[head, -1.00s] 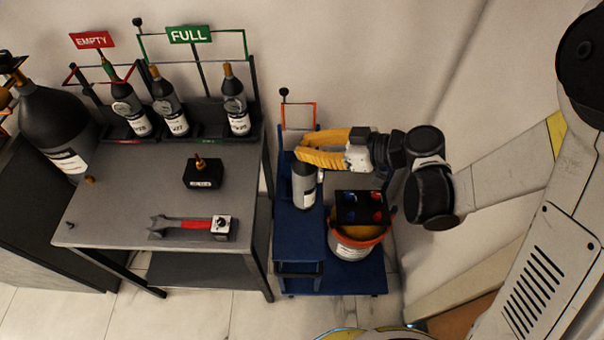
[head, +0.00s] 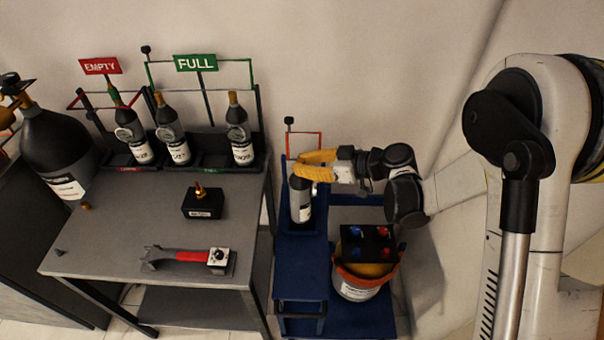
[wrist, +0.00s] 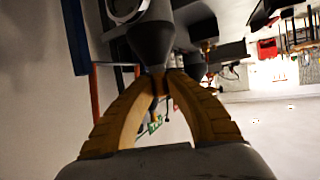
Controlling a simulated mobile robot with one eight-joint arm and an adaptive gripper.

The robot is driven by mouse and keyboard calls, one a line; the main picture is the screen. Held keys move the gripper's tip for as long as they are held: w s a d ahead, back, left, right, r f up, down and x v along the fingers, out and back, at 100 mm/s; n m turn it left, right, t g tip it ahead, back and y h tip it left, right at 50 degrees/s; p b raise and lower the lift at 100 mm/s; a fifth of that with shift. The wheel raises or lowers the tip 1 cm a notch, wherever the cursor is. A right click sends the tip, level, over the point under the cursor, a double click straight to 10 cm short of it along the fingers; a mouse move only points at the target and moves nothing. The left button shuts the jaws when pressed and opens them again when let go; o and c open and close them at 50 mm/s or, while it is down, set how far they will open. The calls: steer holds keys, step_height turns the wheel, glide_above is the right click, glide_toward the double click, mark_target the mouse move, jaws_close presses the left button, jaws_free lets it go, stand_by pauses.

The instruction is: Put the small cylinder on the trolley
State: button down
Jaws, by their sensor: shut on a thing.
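The small cylinder (head: 301,202) is dark grey with a white label, and it is upright. My gripper (head: 299,172), with yellow fingers, is shut around its top from the right. The cylinder stands over the rear part of the blue trolley's narrow upper deck (head: 300,262), in front of a red frame. I cannot tell whether its base touches the deck. In the wrist view, the yellow fingertips (wrist: 163,80) close on the narrow neck of the dark cylinder (wrist: 152,42), whose far end runs out of the picture.
A bucket (head: 358,290) with a black box (head: 367,243) of red and blue knobs on top stands on the trolley's lower deck. The grey table (head: 120,225) to the left bears a rack with several cylinders, a black block (head: 203,204) and a red-handled tool (head: 190,257).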

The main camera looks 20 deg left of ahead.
step_height(320, 180, down, 3)
steer(key=shift+r+b, duration=0.1)
steer(key=shift+b, duration=0.5)
steer(key=shift+r, duration=0.1)
steer(key=c, duration=1.5)
jaws_free()
steer(key=shift+o, duration=0.2)
steer(key=p+v, duration=0.3)
steer(key=v, duration=0.9)
steer(key=shift+p, duration=0.4)
steer(key=shift+r, duration=0.1)
